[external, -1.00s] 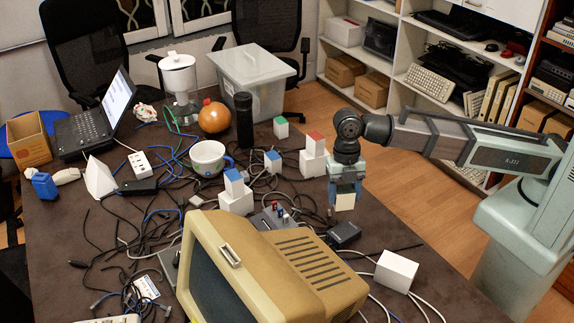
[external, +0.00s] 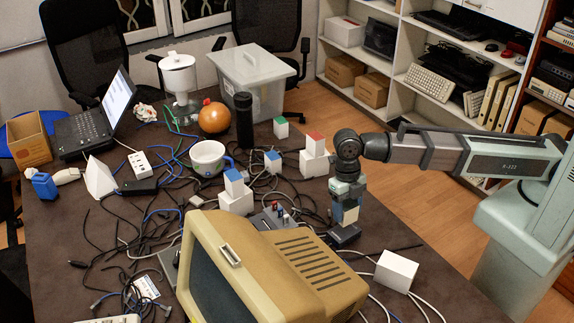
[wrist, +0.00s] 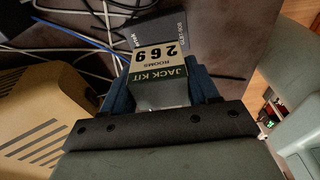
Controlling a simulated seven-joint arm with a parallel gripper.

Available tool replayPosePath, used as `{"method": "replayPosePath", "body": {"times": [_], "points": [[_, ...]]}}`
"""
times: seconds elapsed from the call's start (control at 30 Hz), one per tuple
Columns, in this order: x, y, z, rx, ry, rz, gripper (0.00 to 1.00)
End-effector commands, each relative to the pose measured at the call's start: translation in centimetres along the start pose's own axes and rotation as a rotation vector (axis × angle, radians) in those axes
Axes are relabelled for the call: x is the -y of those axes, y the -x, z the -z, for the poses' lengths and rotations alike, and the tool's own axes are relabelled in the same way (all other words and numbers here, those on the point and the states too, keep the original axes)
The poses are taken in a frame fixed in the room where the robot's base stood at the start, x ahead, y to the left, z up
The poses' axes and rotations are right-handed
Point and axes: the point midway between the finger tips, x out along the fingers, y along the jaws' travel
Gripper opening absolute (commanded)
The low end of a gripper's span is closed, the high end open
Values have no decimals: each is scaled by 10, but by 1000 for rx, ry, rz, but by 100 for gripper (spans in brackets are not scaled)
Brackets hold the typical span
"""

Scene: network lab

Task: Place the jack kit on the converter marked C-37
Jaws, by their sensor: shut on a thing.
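My gripper (external: 346,207) points down and is shut on the jack kit (external: 350,215), a small pale block. In the wrist view the jack kit (wrist: 162,72) sits between the blue-grey fingers; its label reads "JACK KIT ROOMS 269", upside down. A flat dark box (external: 343,237), apparently the converter, lies on the table directly under the kit. In the wrist view this dark box (wrist: 186,32) shows beyond the kit, with small print I cannot read as C-37. The kit's lower edge is at or just above the box; I cannot tell whether they touch.
A beige monitor (external: 300,265) stands close in front and left. A white box (external: 396,271) lies at front right. White blocks (external: 313,163) with a red-topped one stand behind. A grey switch unit (external: 270,220) is to the left, and loose cables surround the area.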

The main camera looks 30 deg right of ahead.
Motion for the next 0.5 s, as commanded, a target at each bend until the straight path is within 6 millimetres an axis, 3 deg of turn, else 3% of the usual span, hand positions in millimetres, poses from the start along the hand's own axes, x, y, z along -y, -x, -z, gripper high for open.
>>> {"method": "replayPosePath", "body": {"times": [0.5], "points": [[0, -41, -6, 0, -1, -1, 26]]}}
